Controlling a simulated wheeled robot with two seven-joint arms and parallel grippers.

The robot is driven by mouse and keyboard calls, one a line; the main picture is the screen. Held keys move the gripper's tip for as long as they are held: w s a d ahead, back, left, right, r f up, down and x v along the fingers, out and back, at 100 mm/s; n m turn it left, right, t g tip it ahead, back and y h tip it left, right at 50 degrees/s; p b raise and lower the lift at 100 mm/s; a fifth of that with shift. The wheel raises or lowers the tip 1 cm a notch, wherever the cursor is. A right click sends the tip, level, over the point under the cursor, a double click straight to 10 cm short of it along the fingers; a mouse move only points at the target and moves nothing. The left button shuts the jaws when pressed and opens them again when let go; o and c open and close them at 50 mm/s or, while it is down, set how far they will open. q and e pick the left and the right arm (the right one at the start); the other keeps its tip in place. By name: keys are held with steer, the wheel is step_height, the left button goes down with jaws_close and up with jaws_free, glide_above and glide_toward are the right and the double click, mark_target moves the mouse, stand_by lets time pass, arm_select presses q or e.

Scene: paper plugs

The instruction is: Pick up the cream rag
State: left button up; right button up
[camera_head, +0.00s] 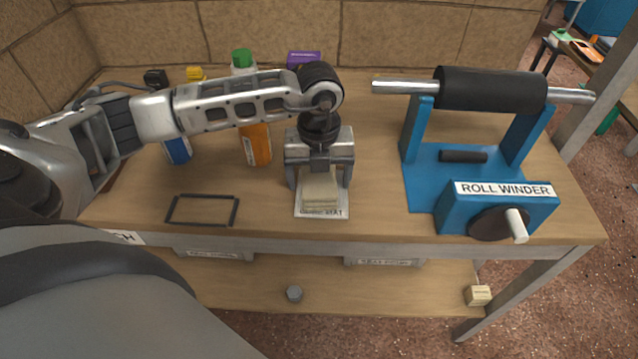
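The cream rag (320,194) is a small folded stack lying on a white labelled card (308,213) near the front edge of the workbench. My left gripper (320,184) points down over it from behind. Its fingers are spread, one on each side of the rag, and there seems to be a small gap on both sides. The rag's back part is hidden under the gripper. My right gripper is not in view.
A blue roll winder (430,185) with a black roller stands to the right. An empty dark frame (203,210) lies to the left. A lower shelf (370,292) runs below.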

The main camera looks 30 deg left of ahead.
mark_target(320, 181)
arm_select(q)
steer(key=c, duration=0.8)
steer(key=shift+r, duration=0.15)
steer(key=shift+r, duration=0.25)
step_height(320, 181, up, 2)
steer(key=shift+r, duration=0.1)
steer(key=d+r, duration=0.1)
steer(key=s+d+r, duration=0.1)
steer(key=r, duration=0.1)
steer(key=s+d+r, duration=0.1)
steer(key=r, duration=0.1)
steer(key=shift+d+r, duration=0.1)
steer(key=shift+d, duration=0.25)
steer(key=s+d+r, duration=0.1)
steer(key=d, duration=0.1)
steer(key=s+d+r, duration=0.2)
steer(key=d, duration=0.1)
steer(key=s+d+r+b, duration=0.1)
steer(key=s+d+r, duration=0.1)
steer(key=d, duration=0.1)
steer(key=shift+s+d, duration=0.1)
steer(key=shift+s, duration=0.15)
